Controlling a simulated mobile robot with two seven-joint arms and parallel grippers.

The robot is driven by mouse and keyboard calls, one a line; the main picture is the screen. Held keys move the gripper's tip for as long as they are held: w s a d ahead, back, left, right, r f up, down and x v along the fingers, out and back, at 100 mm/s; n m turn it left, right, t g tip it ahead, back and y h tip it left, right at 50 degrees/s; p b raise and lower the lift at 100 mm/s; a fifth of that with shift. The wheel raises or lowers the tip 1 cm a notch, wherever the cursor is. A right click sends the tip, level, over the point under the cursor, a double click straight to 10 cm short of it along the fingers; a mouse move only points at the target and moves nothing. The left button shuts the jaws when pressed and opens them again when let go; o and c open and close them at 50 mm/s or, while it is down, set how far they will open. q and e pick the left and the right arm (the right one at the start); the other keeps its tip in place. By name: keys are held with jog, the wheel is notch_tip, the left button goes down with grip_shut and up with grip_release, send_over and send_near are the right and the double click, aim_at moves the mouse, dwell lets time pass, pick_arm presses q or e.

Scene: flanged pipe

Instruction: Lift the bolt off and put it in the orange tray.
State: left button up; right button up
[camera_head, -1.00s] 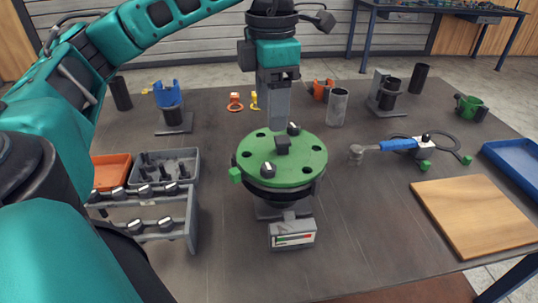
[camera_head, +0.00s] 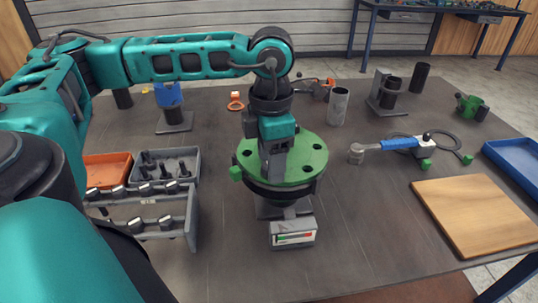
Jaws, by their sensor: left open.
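The green flange (camera_head: 307,158) sits on its dark round stand near the middle of the table. Its rim holes show on the right side. My left gripper (camera_head: 264,182) points down over the front left part of the flange and is open. The gripper and arm cover the flange's bolts, so I cannot tell whether a bolt is between the fingers. The orange tray (camera_head: 107,168) is at the left, partly behind my left arm, and its visible part looks empty. My right gripper is out of view.
A grey bin (camera_head: 196,165) with several bolts is right of the orange tray, with a bolt rack (camera_head: 190,222) in front. A small gauge box (camera_head: 292,234) stands before the flange. A blue-handled tool (camera_head: 398,144) and wooden board (camera_head: 475,215) are at the right.

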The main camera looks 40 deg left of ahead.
pick_arm(q)
grip_shut()
dwell(0.5)
jog(key=shift+r, duration=0.15)
notch_tip(320, 180, up, 20)
jog(key=p, duration=0.2)
jog(key=shift+p, duration=0.35)
dwell(0.5)
jog(key=shift+r, duration=2.35)
